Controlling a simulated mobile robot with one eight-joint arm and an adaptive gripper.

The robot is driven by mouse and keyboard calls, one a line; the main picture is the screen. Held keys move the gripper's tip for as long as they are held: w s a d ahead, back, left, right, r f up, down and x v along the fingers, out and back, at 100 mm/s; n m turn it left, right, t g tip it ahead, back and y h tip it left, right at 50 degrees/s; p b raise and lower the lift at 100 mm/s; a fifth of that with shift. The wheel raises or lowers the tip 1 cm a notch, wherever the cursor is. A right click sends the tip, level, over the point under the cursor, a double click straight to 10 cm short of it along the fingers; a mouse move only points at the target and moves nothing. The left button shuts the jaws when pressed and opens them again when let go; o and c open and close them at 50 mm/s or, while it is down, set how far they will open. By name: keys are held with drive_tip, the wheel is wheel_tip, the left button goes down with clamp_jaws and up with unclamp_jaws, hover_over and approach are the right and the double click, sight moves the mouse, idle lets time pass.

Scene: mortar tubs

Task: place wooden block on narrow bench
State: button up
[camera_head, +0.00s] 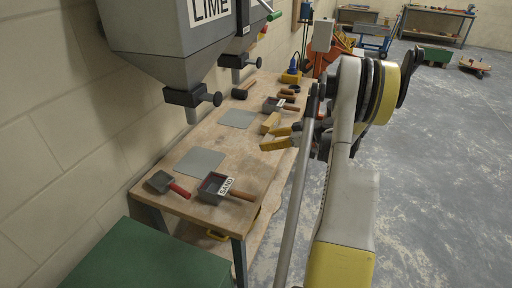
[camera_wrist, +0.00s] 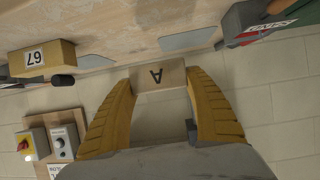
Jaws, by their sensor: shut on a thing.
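My gripper (camera_head: 267,139), with yellow fingers, is shut on a pale wooden block (camera_wrist: 160,78) marked "A". In the wrist view both fingertips (camera_wrist: 162,88) press its ends. A long wooden-topped bench (camera_head: 232,147) runs along the wall, and it also shows across the top of the wrist view (camera_wrist: 125,28). The gripper is at the bench's right side in the head view. I cannot tell whether the block touches the bench. A wooden block (camera_head: 271,122) shows beside the fingers in the head view; I cannot tell which block it is.
A "LIME" hopper (camera_head: 180,40) hangs above. Bare bench top shows between the plates.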

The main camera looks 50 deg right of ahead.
drive_tip(key=shift+s+d, duration=0.35)
drive_tip(key=shift+s, duration=0.05)
drive_tip(key=b, duration=0.5)
hover_over(244, 173)
wheel_tip(244, 173, down, 7)
drive_tip(key=shift+w+r, duration=0.1)
wheel_tip(244, 173, down, 4)
drive_tip(key=shift+f+b, duration=0.1)
drive_tip(key=shift+b, duration=1.05)
drive_tip(key=shift+c, duration=0.5)
drive_tip(key=o, duration=1.2)
drive_tip(key=shift+d+r, duration=0.1)
drive_tip(key=shift+r, duration=0.1)
